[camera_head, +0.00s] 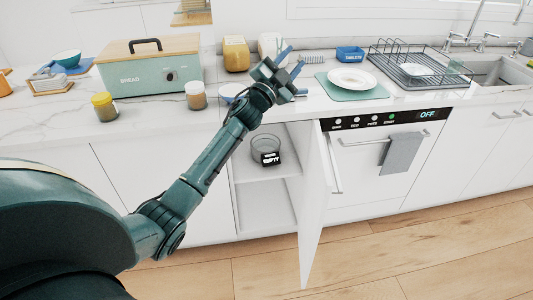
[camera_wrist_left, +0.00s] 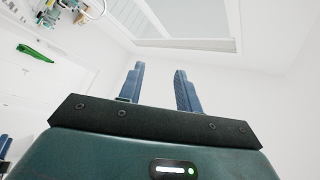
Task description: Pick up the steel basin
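My left gripper (camera_head: 294,62) is raised over the counter, above and apart from this container. In the left wrist view its two fingers (camera_wrist_left: 158,78) stand apart with nothing between them. My right gripper is not in view.
The open cabinet door (camera_head: 314,195) stands out to the right of the cabinet. A green bread box (camera_head: 150,73), jars and a white plate (camera_head: 352,78) on a mat occupy the counter. A dish rack (camera_head: 420,68) stands beside the sink.

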